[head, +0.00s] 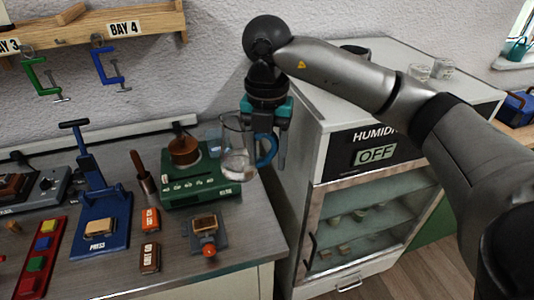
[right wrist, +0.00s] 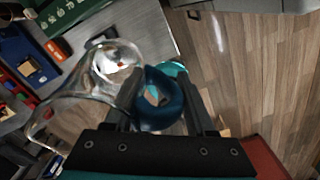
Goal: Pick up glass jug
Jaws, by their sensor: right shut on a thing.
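The glass jug (head: 237,150) is clear, with a blue loop handle (head: 267,151), and stands roughly upright in the head view. My right gripper (head: 266,140) comes down from above and is shut on the handle. In the right wrist view the clear jug body (right wrist: 92,88) lies to the left of the fingers, and the blue handle (right wrist: 160,112) sits between them. The jug appears held in the air by the bench's right edge, with floor and bench showing beyond it. My left gripper is not in view.
A blue press (head: 100,215) and small blocks stand further left. A white humidity cabinet (head: 318,140) rises close on the right. Wooden floor (right wrist: 245,60) lies beside the bench.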

